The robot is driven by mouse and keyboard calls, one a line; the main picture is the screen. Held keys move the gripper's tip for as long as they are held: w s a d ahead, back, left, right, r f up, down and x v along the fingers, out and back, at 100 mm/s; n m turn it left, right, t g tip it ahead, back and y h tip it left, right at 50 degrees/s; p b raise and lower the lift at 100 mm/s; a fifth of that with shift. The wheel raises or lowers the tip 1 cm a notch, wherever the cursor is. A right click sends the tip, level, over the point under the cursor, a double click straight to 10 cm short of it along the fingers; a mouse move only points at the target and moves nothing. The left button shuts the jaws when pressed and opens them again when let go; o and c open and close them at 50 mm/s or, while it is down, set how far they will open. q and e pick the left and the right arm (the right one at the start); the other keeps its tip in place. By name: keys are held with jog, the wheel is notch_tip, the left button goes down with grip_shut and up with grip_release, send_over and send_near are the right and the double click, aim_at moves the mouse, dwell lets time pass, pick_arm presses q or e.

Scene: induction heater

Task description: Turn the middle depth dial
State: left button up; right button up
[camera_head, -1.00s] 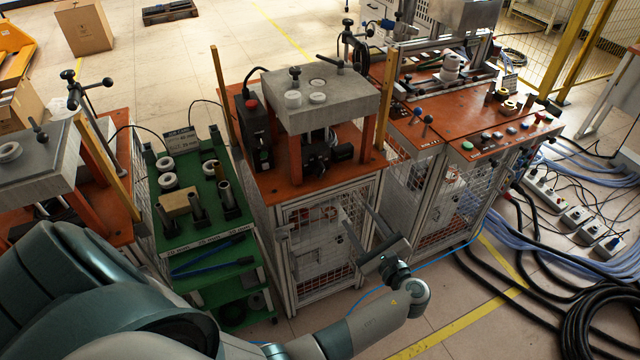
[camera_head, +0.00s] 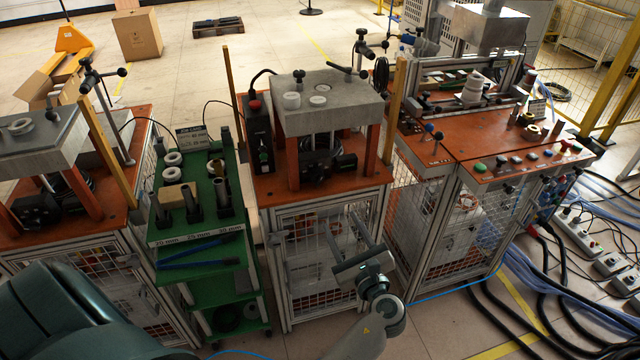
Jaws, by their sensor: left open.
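The middle station (camera_head: 330,107) has a thick grey block on orange posts over an orange table. On the block are a black knob (camera_head: 298,75), a black lever (camera_head: 347,69) and pale rings (camera_head: 291,101). I cannot tell which part is the depth dial. A black unit with a red button (camera_head: 255,105) stands at its left, and dark parts sit under the block. My left gripper (camera_head: 341,222) is open and empty. Its fingers point up and away, in front of the middle station's mesh cabinet and below its tabletop. My right gripper is not in view.
A green cart (camera_head: 200,240) with rings and cylinders stands left of the middle station. Another orange-topped station (camera_head: 110,118) is further left. The right station (camera_head: 480,160) carries buttons. Yellow posts (camera_head: 392,105) rise beside the middle table. Cables (camera_head: 560,290) cover the right floor.

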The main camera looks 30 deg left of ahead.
pick_arm(q)
jog(key=p, duration=0.2)
send_near(320, 182)
jog(key=p+x, duration=0.1)
jog(key=x, duration=0.7)
jog(key=shift+r+p, duration=0.1)
jog(key=shift+p, duration=0.25)
jog(key=shift+x, duration=0.75)
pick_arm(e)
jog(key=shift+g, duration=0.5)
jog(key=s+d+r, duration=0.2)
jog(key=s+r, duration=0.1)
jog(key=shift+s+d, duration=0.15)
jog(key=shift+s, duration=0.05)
pick_arm(q)
jog(key=c, duration=1)
